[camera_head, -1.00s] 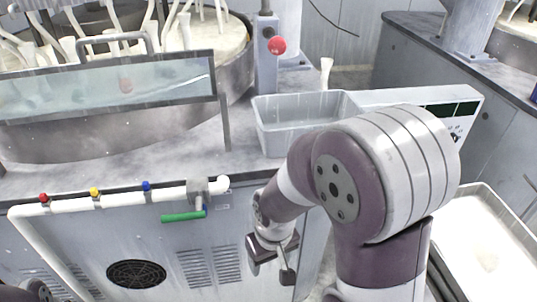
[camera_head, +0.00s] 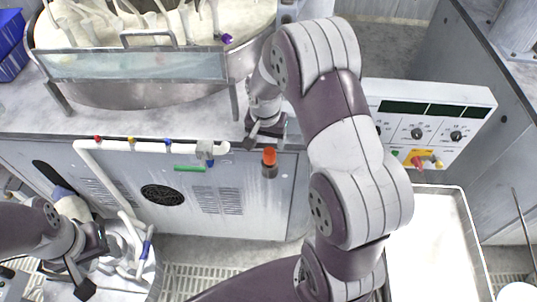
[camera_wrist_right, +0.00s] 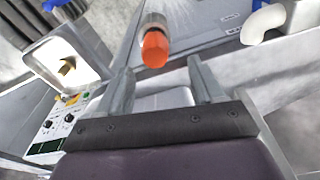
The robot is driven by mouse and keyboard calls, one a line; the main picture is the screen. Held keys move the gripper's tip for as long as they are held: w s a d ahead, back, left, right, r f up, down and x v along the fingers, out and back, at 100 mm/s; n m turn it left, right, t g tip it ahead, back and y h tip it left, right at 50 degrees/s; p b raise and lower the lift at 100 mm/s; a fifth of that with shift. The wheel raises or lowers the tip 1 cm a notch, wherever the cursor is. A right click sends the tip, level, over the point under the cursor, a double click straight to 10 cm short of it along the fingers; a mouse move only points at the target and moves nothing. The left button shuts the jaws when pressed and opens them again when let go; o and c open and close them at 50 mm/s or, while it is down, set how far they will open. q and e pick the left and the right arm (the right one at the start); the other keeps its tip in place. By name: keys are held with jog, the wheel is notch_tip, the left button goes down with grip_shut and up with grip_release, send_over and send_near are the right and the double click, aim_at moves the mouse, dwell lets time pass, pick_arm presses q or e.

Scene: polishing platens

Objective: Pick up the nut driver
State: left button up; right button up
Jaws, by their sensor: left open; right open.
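I cannot make out a nut driver for sure. An orange-capped cylinder (camera_head: 269,158) shows in front of the grey cabinet, just below my right gripper (camera_head: 265,135); I cannot tell what supports it. In the right wrist view its orange end (camera_wrist_right: 154,49) faces the camera, beyond the fingers. My right gripper (camera_wrist_right: 160,82) is open and empty. My left gripper (camera_head: 92,263) is open at the lower left, beside a round tub (camera_head: 155,278) of white fittings with a blue piece (camera_head: 147,246). A small brown object (camera_wrist_right: 67,66) lies in the pale tray (camera_wrist_right: 92,57).
The grey cabinet (camera_head: 260,195) carries a round basin (camera_head: 150,95) behind a clear screen. White piping (camera_head: 110,185) runs along its front. A control panel (camera_head: 440,107) stands right, above the white tray (camera_head: 461,220). My right arm hides part of that tray.

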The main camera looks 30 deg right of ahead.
aim_at(269, 151)
jog(key=shift+s+d+f+p, duration=0.2)
jog(key=shift+f+p, duration=0.1)
jog(key=shift+f, duration=0.2)
jog(key=shift+s+d+f+p, duration=0.1)
jog(key=shift+s+f+p, duration=0.15)
jog(key=shift+f, duration=0.25)
jog(key=f, duration=0.3)
jog(key=shift+w+a, duration=0.15)
jog(key=shift+w, duration=0.05)
jog(key=shift+w+f, duration=0.15)
jog(key=shift+f, duration=0.25)
